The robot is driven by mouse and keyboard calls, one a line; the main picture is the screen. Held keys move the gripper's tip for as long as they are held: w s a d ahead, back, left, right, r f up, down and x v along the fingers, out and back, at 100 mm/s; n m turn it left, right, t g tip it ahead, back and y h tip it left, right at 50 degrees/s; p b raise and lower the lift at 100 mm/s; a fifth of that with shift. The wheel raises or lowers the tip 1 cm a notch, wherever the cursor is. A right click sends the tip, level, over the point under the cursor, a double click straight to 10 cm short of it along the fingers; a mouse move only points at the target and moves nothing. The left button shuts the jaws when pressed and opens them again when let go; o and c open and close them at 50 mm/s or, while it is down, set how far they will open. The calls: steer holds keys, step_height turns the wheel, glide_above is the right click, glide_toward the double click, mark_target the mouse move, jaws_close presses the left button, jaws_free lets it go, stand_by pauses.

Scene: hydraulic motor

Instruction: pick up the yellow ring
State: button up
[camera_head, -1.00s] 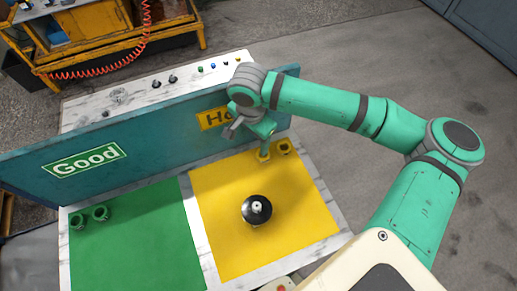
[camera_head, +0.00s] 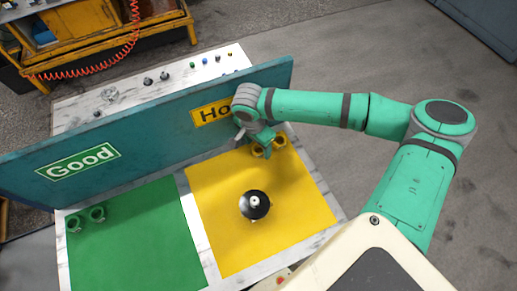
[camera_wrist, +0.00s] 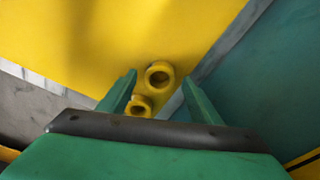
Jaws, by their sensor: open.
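Two yellow rings stand close together near the far right corner of the yellow mat (camera_head: 225,225). One ring (camera_head: 257,151) is partly hidden by my gripper (camera_head: 262,145) in the head view; the other ring (camera_head: 280,140) is just right of it. In the wrist view my gripper (camera_wrist: 158,80) is open and empty, its two green fingers apart. One ring (camera_wrist: 159,74) shows between the fingertips, its hole facing the camera. The other ring (camera_wrist: 139,105) shows nearer the palm, close to the left finger. I cannot tell the fingers' height above the rings.
A teal divider board (camera_head: 150,133) with "Good" and part of another label stands close behind the rings. A black round part with a light centre (camera_head: 254,204) sits mid-mat. Two green rings (camera_head: 85,218) stand on the green mat (camera_head: 135,245). Small parts (camera_head: 165,77) lie beyond the board.

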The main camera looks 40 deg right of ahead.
steer(key=shift+d+f, duration=0.1)
steer(key=shift+f, duration=0.45)
steer(key=c, duration=1.1)
steer(key=shift+w+r, duration=0.1)
steer(key=shift+r, duration=0.05)
